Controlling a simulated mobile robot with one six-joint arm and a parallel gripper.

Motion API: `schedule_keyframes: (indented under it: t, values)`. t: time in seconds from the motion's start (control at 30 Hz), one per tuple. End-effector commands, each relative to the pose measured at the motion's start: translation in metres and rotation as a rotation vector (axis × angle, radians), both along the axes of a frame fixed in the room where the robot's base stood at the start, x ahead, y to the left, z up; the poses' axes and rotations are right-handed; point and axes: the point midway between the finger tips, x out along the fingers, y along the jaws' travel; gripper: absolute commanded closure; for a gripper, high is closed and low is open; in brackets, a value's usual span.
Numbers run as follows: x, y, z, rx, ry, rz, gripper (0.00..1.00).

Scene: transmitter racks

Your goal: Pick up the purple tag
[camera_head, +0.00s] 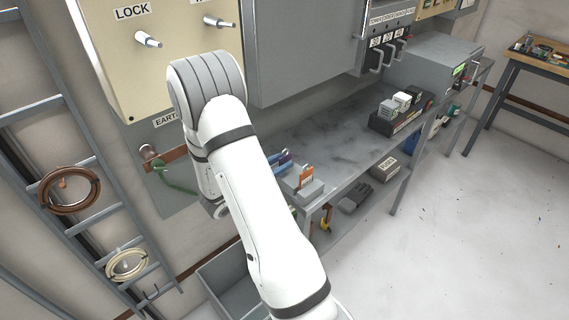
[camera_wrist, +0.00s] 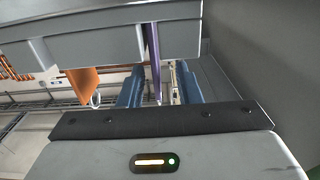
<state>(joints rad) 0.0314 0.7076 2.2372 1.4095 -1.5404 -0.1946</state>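The purple tag (camera_wrist: 153,50) shows in the wrist view as a thin upright strip, seen nearly edge-on, at a grey holder (camera_wrist: 90,45). My gripper (camera_wrist: 159,78) has its two blue fingers apart, one on each side of the strip's lower part. Gaps show between the strip and both fingers, so the gripper is open. In the head view my white arm hides most of the gripper. Small blue and purple parts show beside the arm there, too small to tell tag from finger.
An orange tag (camera_wrist: 84,82) hangs left of the fingers; it also shows in the head view (camera_head: 306,176) at the bench's near end. The grey bench (camera_head: 335,145) carries a dark tray of blocks (camera_head: 395,118). A ladder (camera_head: 75,205) stands left.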

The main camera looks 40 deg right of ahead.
Motion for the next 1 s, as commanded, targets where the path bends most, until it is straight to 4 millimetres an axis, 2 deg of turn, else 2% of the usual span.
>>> schedule_keyframes:
  t: [0.1, 0.27, 0.57, 0.9, 1.0]
  values:
    - [-0.001, -0.02, 0.004, 0.001, 0.0, -0.005, 0.69]
    - [0.002, -0.038, 0.003, 0.001, 0.001, -0.001, 0.69]
    - [0.003, -0.042, 0.002, 0.001, 0.0, 0.002, 0.7]
    - [0.003, -0.041, 0.002, 0.002, 0.0, 0.003, 0.98]
    - [0.003, -0.041, 0.002, 0.002, 0.0, 0.003, 1.0]
